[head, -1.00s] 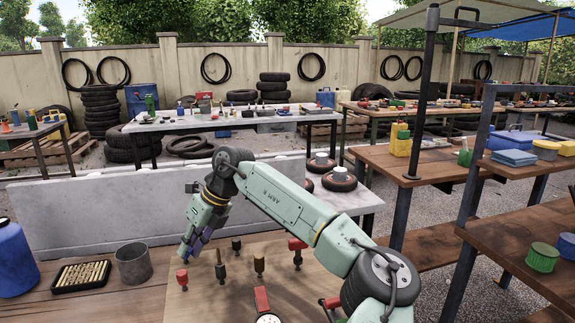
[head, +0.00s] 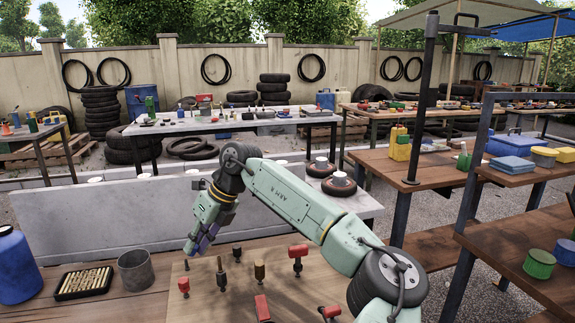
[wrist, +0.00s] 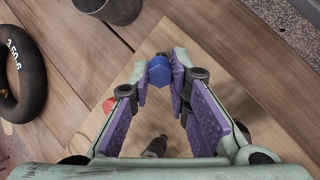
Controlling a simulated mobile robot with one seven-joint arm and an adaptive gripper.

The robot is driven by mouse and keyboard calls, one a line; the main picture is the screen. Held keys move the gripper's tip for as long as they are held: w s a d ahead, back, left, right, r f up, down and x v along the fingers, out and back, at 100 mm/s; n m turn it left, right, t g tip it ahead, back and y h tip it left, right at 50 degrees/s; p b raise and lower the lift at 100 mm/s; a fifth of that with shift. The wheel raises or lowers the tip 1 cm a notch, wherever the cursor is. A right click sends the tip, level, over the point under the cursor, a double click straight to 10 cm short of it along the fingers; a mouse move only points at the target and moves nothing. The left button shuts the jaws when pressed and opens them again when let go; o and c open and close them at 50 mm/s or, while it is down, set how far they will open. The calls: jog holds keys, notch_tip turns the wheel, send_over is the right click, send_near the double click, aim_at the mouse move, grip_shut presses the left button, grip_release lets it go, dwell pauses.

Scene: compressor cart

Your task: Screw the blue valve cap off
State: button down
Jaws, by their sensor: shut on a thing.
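The blue valve cap (wrist: 158,71) is between the purple-padded fingertips of my gripper (wrist: 160,72) in the wrist view. The jaws are shut on it. A small dark piece shows just beyond the cap. In the head view my gripper (head: 193,246) points down over the left back part of a wooden board (head: 330,268), and its fingers hide the cap. A thin dark stem (head: 187,265) shows just below the fingertips. I cannot tell whether the cap still touches it.
A metal can (head: 134,270), a tray of brass pieces (head: 84,282) and a blue drum (head: 15,264) stand left.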

jog(key=shift+p+v, duration=0.8)
jog(key=shift+v, duration=0.6)
notch_tip(320, 180, up, 5)
jog(key=p, duration=0.4)
